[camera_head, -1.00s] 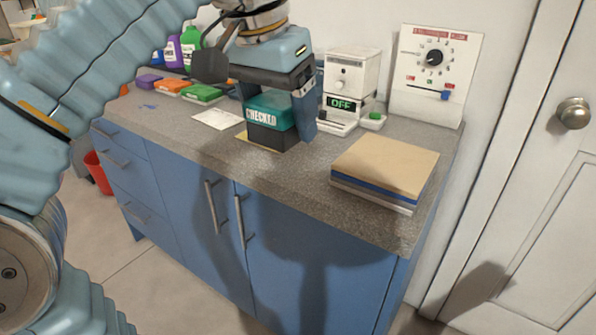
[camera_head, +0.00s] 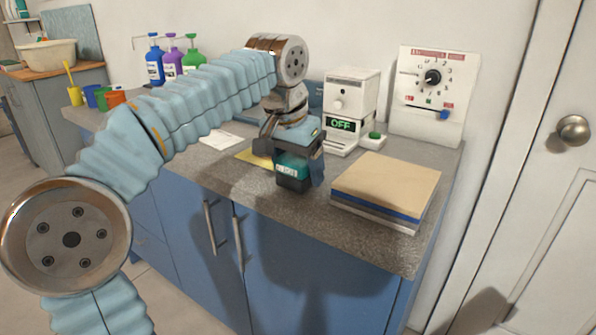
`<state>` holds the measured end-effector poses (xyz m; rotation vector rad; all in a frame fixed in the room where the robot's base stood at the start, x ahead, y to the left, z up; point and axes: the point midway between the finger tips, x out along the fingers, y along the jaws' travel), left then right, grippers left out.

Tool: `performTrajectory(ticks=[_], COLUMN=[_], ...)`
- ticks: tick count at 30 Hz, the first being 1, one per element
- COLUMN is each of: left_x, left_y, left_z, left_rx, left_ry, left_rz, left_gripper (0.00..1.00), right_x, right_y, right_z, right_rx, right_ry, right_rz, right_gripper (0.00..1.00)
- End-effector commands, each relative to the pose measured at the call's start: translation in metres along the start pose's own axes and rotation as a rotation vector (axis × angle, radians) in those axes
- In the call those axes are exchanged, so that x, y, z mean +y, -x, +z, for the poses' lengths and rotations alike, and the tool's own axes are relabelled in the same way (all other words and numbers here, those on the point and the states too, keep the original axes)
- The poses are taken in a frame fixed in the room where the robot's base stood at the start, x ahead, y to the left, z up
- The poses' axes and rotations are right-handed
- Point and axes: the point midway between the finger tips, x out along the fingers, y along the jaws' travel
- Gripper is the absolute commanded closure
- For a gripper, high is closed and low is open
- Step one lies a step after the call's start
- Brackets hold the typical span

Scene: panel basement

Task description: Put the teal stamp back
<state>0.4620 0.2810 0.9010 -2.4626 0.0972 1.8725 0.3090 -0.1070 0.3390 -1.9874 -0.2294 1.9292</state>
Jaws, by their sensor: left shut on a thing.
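The teal stamp (camera_head: 291,172) has a teal body with a pale label and a black base. My left gripper (camera_head: 301,158) is shut on it from above, one finger showing on its right side. The stamp is over the grey counter, in front of and to the right of a yellow patch (camera_head: 248,157) on the countertop. I cannot tell whether its base touches the counter. My left arm hides much of the counter's left part. My right gripper is not in view.
A stack of boards or sheets (camera_head: 384,187) lies to the right of the stamp. A white device reading OFF (camera_head: 350,100) and a dial panel (camera_head: 433,95) stand behind. A white card (camera_head: 221,139) lies left. Bottles (camera_head: 172,60) and cups (camera_head: 97,97) are further left.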

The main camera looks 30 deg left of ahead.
Motion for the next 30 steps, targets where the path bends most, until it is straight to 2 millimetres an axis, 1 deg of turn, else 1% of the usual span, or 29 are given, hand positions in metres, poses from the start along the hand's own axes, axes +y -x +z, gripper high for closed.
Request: performTrajectory(ticks=[1, 8, 12, 13, 17, 23, 25, 28, 30], left_x=[0.0, 0.0, 0.0, 0.0, 0.0, 0.0, 0.0, 0.0, 0.0], left_y=[-0.003, -0.003, -0.007, -0.006, -0.005, -0.005, -0.002, 0.008, 0.022], left_z=[0.001, 0.001, 0.002, 0.002, 0.002, 0.002, 0.001, 0.0, -0.001], left_rx=[0.001, 0.002, 0.002, 0.001, 0.001, 0.001, 0.001, 0.003, 0.004], left_ry=[0.001, 0.0, 0.0, 0.0, 0.0, 0.0, 0.0, 0.0, -0.001], left_rz=[0.0, 0.0, 0.0, 0.0, 0.0, 0.0, 0.0, 0.0, 0.0], left_gripper=[0.45, 0.45, 0.45, 0.21, 0.01, 0.0, 0.0, 0.0, 0.0], right_x=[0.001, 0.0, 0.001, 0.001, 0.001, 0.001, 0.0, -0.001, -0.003], right_y=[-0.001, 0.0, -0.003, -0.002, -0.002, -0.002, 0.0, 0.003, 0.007], right_z=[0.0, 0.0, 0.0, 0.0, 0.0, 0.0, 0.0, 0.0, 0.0], right_rx=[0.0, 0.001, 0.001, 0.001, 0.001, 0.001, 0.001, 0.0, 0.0], right_ry=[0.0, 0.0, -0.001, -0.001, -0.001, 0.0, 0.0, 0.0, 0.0], right_rz=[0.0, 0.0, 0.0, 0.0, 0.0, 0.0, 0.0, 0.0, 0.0], right_gripper=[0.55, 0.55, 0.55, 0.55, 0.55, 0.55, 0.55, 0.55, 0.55])
